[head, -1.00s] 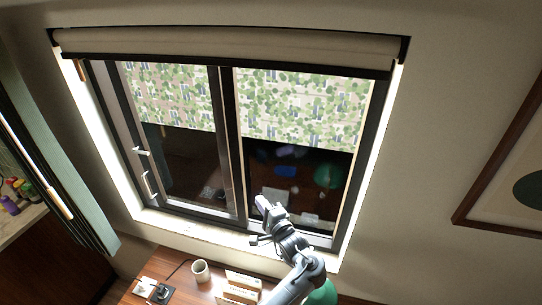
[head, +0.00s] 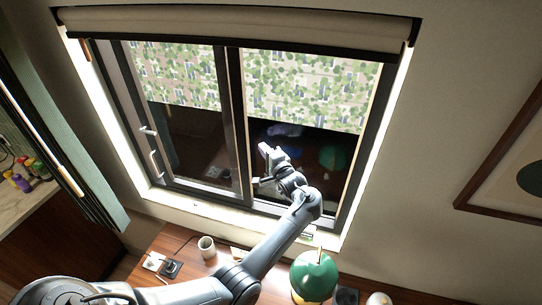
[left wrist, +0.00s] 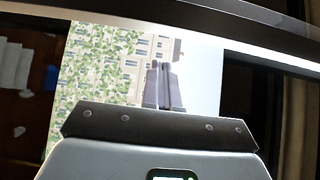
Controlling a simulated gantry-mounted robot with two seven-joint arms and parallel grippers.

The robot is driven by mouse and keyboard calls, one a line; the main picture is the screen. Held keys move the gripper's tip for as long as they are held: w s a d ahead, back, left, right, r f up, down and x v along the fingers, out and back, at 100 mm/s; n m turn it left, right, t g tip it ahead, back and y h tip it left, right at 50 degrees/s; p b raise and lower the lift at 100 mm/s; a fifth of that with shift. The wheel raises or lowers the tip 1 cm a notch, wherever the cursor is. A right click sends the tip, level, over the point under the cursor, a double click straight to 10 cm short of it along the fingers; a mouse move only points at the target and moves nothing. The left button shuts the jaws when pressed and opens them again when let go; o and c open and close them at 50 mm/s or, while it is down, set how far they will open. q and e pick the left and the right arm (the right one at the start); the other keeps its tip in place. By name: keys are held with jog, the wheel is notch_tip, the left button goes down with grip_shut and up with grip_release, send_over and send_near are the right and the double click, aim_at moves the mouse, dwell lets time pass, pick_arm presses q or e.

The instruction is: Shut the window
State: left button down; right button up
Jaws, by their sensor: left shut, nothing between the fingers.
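The window (head: 233,120) has a dark frame and two side-by-side panes split by a dark upright near the middle. Pale handles (head: 153,150) sit on the left upright of the left pane. I cannot tell whether a gap stands open. My left gripper (head: 265,149) is shut and empty, in front of the lower right pane, just right of the middle upright. Its closed fingers also show in the left wrist view (left wrist: 165,85), against the bright outdoor scene. I cannot tell whether the fingertips touch anything. My right gripper is not in view.
Below the window, a wooden desk (head: 190,262) holds a white cup (head: 206,247) and a green lamp (head: 314,275) close to my arm. A rolled blind (head: 240,25) is at the top. A curtain (head: 60,140) hangs left, a framed picture (head: 505,160) right.

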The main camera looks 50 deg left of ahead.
pick_arm(q)
jog(key=a, duration=0.1)
jog(key=s+a+p, duration=0.1)
jog(key=a, duration=0.1)
jog(key=shift+s+r+p, duration=0.1)
jog(key=shift+s+p, duration=0.2)
jog(key=shift+p, duration=0.05)
jog(key=shift+s+a, duration=0.35)
jog(key=shift+a, duration=0.15)
